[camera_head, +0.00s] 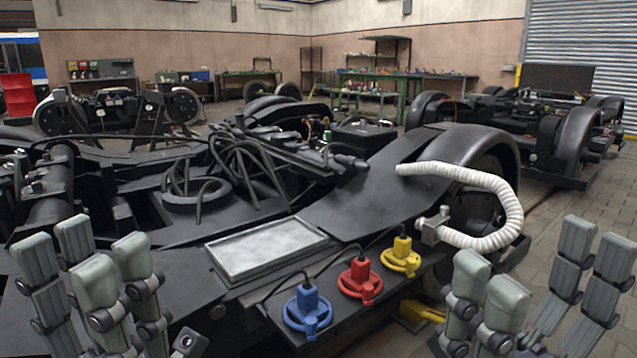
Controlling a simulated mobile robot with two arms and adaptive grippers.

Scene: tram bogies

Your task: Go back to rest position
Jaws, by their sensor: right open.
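My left gripper (85,262) is at the lower left, in front of the dark bogie frame, with its grey-green fingertips pointing up. Its fingers overlap in this view, so I cannot tell how far apart they stand. I see no object held in it. My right gripper (540,275) is at the lower right, fingers up and spread wide, empty, with paved floor behind it. Both grippers appear apart from the bogie (390,195) in front of me.
The bogie carries a grey tray (265,250), a white corrugated hose (510,205), and blue (308,312), red (360,280) and yellow (401,256) connectors along its near edge. Another bogie (570,140) stands at the back right. Paved floor (560,205) is clear at right.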

